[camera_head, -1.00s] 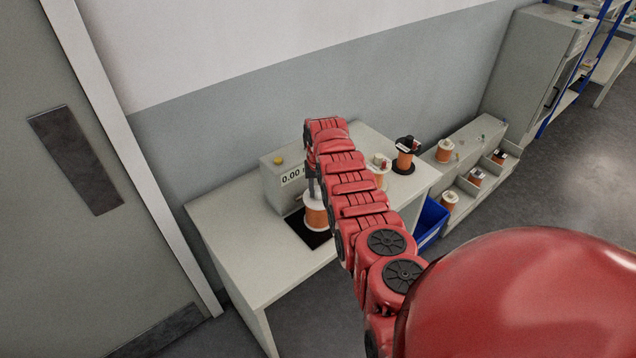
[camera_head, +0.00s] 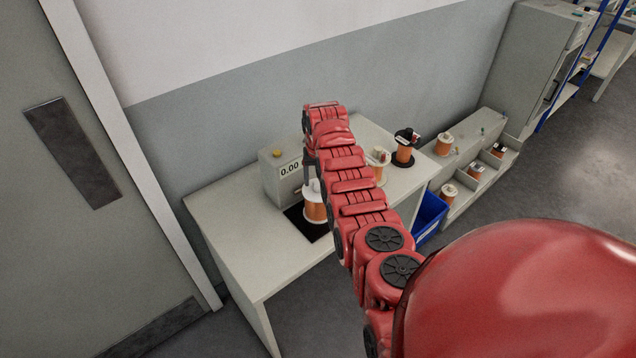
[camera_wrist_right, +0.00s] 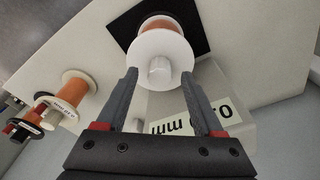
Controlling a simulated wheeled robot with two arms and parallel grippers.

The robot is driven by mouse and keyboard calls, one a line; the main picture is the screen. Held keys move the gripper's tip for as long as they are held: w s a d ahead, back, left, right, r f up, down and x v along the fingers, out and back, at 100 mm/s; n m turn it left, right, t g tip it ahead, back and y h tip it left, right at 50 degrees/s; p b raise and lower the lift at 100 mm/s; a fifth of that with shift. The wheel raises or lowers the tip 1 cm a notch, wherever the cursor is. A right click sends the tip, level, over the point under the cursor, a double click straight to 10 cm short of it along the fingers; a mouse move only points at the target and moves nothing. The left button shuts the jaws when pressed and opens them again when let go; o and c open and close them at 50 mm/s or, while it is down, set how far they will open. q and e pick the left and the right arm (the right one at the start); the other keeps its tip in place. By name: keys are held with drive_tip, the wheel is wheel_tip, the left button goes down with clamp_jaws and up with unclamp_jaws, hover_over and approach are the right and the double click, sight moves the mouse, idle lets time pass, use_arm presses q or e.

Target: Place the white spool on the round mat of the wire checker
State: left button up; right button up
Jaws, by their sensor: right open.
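The white spool (camera_head: 315,207), with white flanges and orange winding, stands upright on the dark mat (camera_head: 296,217) in front of the wire checker (camera_head: 283,180). The mat looks square, not round. In the right wrist view the spool's white top flange and hub (camera_wrist_right: 160,62) lie just beyond my fingertips, over the dark mat (camera_wrist_right: 196,28). My right gripper (camera_head: 309,178) is open and empty above the spool; it also shows in the right wrist view (camera_wrist_right: 160,75), with a wide gap between its fingers. The arm hides part of the table. My left gripper is not in view.
Behind the arm on the table (camera_head: 238,262) stand a white-flanged spool (camera_head: 379,168) and a black-flanged spool (camera_head: 404,152). A blue bin (camera_head: 430,216) stands beside the table, and a rack (camera_head: 463,187) with several spools is at the right. The table's front left is clear.

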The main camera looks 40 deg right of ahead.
drive_tip(key=r+b, duration=0.1)
drive_tip(key=r, duration=0.3)
drive_tip(key=r+b, duration=0.1)
drive_tip(key=r, duration=0.1)
drive_tip(key=shift+s+a+b, duration=0.2)
drive_tip(key=shift+s+b, duration=0.1)
drive_tip(key=r+p, duration=0.3)
drive_tip(key=r, duration=0.1)
drive_tip(key=shift+s+a+r, duration=0.1)
drive_tip(key=shift+s, duration=0.2)
